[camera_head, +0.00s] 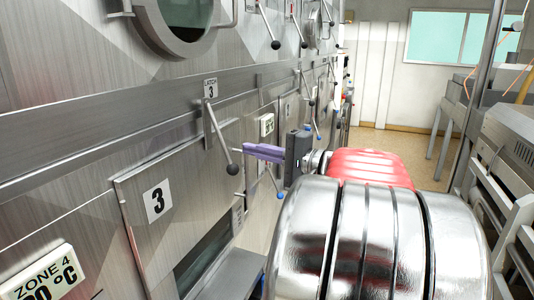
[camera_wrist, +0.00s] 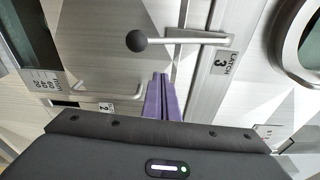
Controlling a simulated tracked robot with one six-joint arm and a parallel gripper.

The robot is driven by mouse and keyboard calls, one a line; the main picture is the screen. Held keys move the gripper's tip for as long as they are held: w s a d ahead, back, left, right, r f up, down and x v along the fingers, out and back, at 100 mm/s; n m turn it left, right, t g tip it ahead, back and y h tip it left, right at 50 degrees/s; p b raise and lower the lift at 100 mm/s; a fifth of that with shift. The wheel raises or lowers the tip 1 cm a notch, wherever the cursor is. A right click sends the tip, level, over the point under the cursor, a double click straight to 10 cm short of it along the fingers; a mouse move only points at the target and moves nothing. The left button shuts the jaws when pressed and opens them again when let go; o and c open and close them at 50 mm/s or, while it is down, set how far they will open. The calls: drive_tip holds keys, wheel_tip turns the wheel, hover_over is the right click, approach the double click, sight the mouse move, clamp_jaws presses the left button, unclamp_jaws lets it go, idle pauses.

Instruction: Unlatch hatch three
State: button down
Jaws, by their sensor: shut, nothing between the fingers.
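Hatch three (camera_head: 172,215), a grey metal panel with a black "3" label, is on the left wall in the head view. Its latch handle (camera_head: 216,132), a metal rod with a black ball end, hangs from a pivot under a "3" tag and slants down to the right. My gripper (camera_head: 250,150), with purple fingers, is shut and empty, its tips just right of the black ball.
Other ball-ended latch handles (camera_head: 268,25) line the wall above and beyond. A "Zone 4" sign (camera_head: 40,278) is at lower left. Metal frames and machinery (camera_head: 510,130) stand on the right. Open floor (camera_head: 395,155) shows farther down the aisle.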

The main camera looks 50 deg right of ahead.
sight(222, 138)
drive_tip(key=shift+w+a+r, duration=0.1)
drive_tip(key=shift+w+a, duration=0.1)
drive_tip(key=shift+a, duration=0.5)
drive_tip(key=shift+w+a, duration=0.2)
drive_tip(key=shift+a, duration=0.45)
drive_tip(key=shift+w+a+r, duration=0.1)
drive_tip(key=shift+w+a, duration=0.1)
drive_tip(key=shift+a, duration=0.5)
drive_tip(key=shift+f, duration=0.1)
